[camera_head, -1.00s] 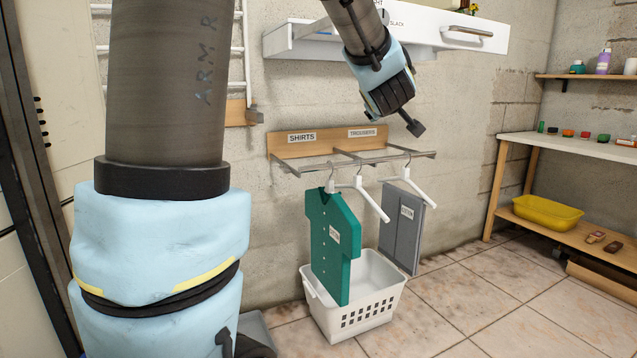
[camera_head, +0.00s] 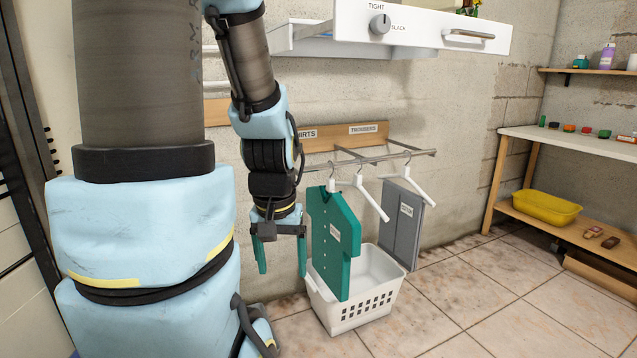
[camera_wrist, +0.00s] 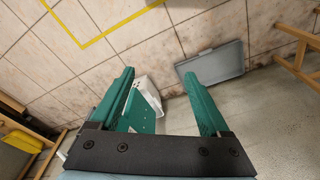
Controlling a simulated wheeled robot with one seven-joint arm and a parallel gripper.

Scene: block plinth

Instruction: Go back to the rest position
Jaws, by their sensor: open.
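My gripper (camera_head: 280,256) hangs pointing down, left of the green shirt shape (camera_head: 333,244) in the head view. Its two green fingers are apart with nothing held between them. The wrist view also shows my gripper (camera_wrist: 160,78) open. The green shirt hangs from a white hanger on the wall rail (camera_head: 375,158). A grey trousers shape (camera_head: 402,222) hangs to its right. In the wrist view part of the green shirt (camera_wrist: 140,112) shows beside the left finger, apparently beyond it. My arm covers the left part of the "SHIRTS" sign.
A white basket (camera_head: 372,308) stands on the floor below the shirt. A white wall unit (camera_head: 420,28) with a knob juts out above the rail. At right, a bench (camera_head: 590,147) bears small items, with a yellow tub (camera_head: 547,210) below. The front right floor is clear.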

